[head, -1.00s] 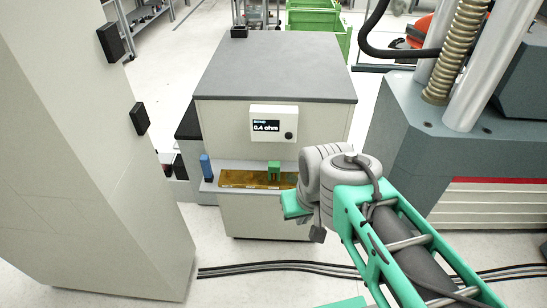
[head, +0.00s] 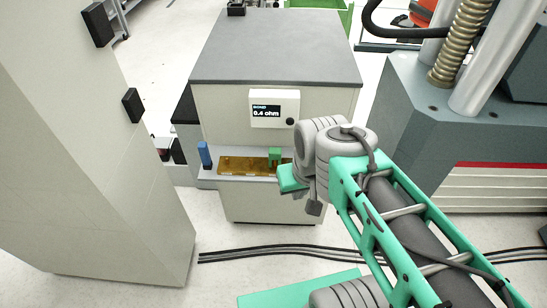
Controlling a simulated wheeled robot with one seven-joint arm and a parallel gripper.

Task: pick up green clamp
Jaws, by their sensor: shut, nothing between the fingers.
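The green clamp (head: 274,157) is a small upright green piece on the amber mat (head: 237,166) of the shelf at the front of the pale cabinet. My gripper (head: 314,207) is small in view at the end of my arm, to the right of the clamp and lower in the picture. It is shut and empty. A mint part of my arm's end overlaps the shelf's right end, just below the clamp in the picture. The wrist hides the shelf's far right. I cannot tell the depth between gripper and clamp.
A blue upright piece (head: 205,155) stands at the shelf's left end. A meter (head: 274,108) reading 0.4 ohm hangs above the shelf. A tall pale panel (head: 90,170) stands left; a grey machine (head: 430,130) stands right. Cables (head: 250,255) cross the floor.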

